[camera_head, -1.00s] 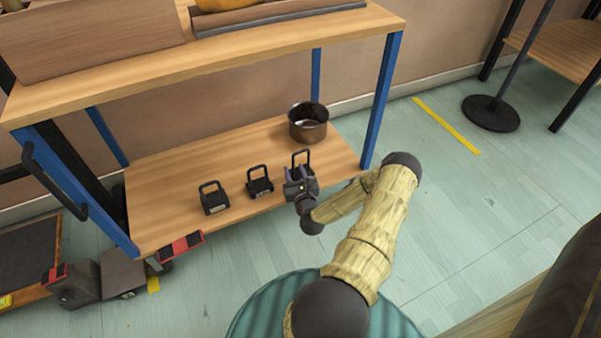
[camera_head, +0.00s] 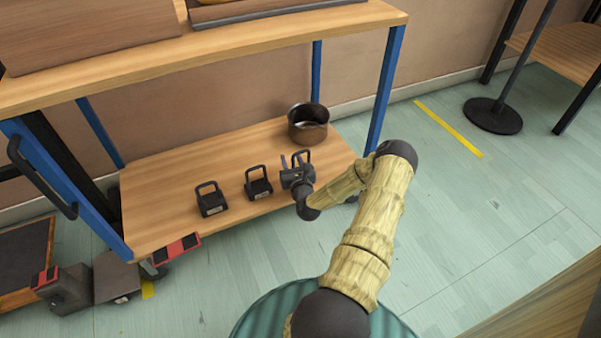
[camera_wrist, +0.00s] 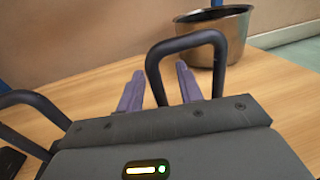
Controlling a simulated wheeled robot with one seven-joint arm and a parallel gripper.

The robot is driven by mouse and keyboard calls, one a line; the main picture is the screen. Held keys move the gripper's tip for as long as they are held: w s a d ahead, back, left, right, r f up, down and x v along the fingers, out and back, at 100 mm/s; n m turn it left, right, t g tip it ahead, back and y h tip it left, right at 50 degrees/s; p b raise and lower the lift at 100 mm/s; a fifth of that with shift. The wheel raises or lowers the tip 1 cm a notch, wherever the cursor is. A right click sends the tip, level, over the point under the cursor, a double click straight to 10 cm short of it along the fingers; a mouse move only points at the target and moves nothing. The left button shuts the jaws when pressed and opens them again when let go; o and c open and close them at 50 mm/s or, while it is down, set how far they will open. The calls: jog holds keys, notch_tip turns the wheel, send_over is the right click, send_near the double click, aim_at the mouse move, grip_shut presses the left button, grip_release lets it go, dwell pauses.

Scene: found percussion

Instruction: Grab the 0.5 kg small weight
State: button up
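Three black weights with loop handles stand in a row on the lower wooden shelf: a left weight (camera_head: 211,202), a middle weight (camera_head: 258,187) and a right one, mostly hidden behind my gripper (camera_head: 292,160). Their markings are too small to read, so I cannot tell which is 0.5 kg. In the wrist view my gripper (camera_wrist: 159,88) has its two purple fingers apart. The right weight's handle (camera_wrist: 187,42) rises just ahead, its left leg showing between the fingertips. Nothing is seen clamped. Another weight's handle (camera_wrist: 30,98) shows at the left edge.
A metal pot (camera_head: 308,124) stands behind the right weight on the lower shelf (camera_head: 160,180). The upper shelf (camera_head: 200,55) overhangs the back, with a blue post (camera_head: 386,90) at the right. Open floor (camera_head: 470,220) lies to the right.

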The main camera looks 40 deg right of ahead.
dwell(0.3)
grip_shut()
jog(key=shift+r, duration=0.2)
notch_tip(320, 180, up, 10)
jog(key=p, duration=0.6)
jog(key=shift+f, duration=0.15)
